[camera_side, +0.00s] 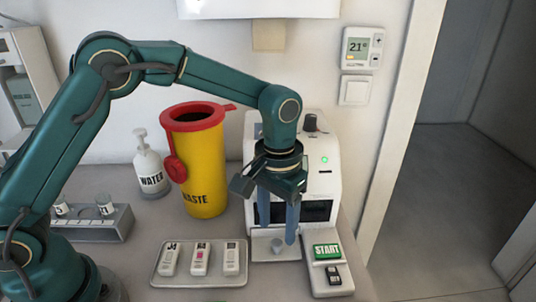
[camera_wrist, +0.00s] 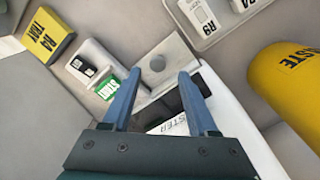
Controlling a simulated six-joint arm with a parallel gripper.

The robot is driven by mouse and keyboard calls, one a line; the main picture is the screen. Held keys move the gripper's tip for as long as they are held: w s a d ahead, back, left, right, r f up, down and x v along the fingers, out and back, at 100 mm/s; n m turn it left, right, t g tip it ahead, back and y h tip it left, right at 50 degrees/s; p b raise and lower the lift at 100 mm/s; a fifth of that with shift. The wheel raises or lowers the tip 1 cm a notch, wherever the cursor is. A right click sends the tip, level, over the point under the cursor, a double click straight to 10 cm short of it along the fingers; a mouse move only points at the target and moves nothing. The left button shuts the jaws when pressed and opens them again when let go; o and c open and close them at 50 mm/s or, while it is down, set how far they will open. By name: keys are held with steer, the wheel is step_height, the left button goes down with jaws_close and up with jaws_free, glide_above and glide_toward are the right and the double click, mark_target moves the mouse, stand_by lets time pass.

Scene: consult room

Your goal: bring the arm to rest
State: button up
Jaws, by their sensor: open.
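My gripper (camera_side: 277,230) hangs pointing down in front of the white machine (camera_side: 323,185), with its two blue fingers apart and nothing between them. In the wrist view the fingers (camera_wrist: 160,76) are also spread. My arm is raised and reaches across from the left. A green light is lit on the machine.
A green START button (camera_side: 327,251) is on a unit right of the ledge. A tray (camera_side: 200,282) with three labelled cartridges lies left of it. The yellow waste bin (camera_side: 205,190), water bottle (camera_side: 150,168) and grey rack (camera_side: 100,232) stand further left. A yellow block (camera_wrist: 45,38) shows in the wrist view.

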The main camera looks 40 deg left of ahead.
step_height(320, 180, up, 2)
steer(key=shift+r, duration=0.1)
steer(key=shift+s+a+r, duration=0.1)
steer(key=shift+a+r, duration=0.15)
steer(key=shift+r, duration=0.15)
steer(key=s+a+r+t, duration=0.3)
steer(key=s+a+r, duration=0.3)
steer(key=s+r, duration=0.15)
steer(key=s+a+t, duration=0.2)
steer(key=s+a, duration=0.1)
steer(key=s, duration=0.4)
steer(key=shift+s+f+t, duration=0.2)
steer(key=shift+s+t, duration=0.1)
steer(key=shift+s, duration=0.1)
stand_by(0.4)
